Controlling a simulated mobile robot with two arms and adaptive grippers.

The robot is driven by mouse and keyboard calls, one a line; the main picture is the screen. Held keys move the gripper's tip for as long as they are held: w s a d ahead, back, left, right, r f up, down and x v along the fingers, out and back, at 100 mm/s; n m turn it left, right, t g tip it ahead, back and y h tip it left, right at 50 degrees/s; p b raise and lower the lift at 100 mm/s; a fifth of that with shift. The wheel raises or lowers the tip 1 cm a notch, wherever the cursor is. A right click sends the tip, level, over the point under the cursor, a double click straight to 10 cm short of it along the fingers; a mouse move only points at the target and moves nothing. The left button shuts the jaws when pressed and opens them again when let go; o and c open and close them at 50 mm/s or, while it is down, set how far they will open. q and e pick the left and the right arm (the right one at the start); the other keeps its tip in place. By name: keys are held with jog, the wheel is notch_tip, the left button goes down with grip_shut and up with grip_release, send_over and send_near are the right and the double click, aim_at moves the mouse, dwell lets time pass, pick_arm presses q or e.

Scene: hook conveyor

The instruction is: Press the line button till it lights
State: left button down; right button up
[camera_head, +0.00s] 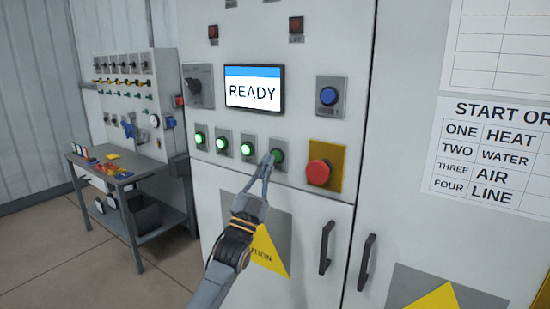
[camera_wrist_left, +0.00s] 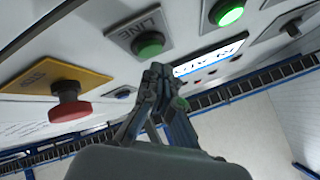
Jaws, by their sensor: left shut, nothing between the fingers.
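The line button (camera_head: 278,156) is the rightmost of a row of green buttons on the grey cabinet front, and it looks dark green, not glowing. In the left wrist view it sits under a LINE label (camera_wrist_left: 148,44), also unlit. The other buttons in the row, such as the one beside it (camera_head: 247,148), glow bright green. My left gripper (camera_head: 267,160) is shut and empty, its fingertips right at the line button. In the wrist view the fingertips (camera_wrist_left: 158,72) are just below the button; I cannot tell whether they touch it. My right gripper is not in view.
A red mushroom button (camera_head: 319,172) on a yellow plate is close right of the line button. A screen (camera_head: 253,88) above reads READY. A blue button (camera_head: 328,96) is at upper right. Door handles (camera_head: 327,248) stick out below. A side table (camera_head: 120,170) stands left.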

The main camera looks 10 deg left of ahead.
pick_arm(q)
jog(key=shift+w+d+b, duration=0.15)
jog(key=shift+w+b, duration=0.15)
jog(key=shift+w, duration=0.1)
jog(key=shift+w+d+b, duration=0.15)
jog(key=shift+w+b, duration=0.2)
jog(key=shift+b, duration=0.05)
dwell(0.6)
dwell(0.4)
jog(key=shift+s+a+p, duration=0.3)
jog(key=shift+s+p, duration=0.15)
jog(key=shift+s, duration=0.35)
jog(key=s, duration=0.1)
jog(key=s+a+p, duration=0.1)
jog(key=s, duration=0.1)
jog(key=s+p, duration=0.1)
jog(key=shift+s+a, duration=0.3)
jog(key=shift+a, duration=0.05)
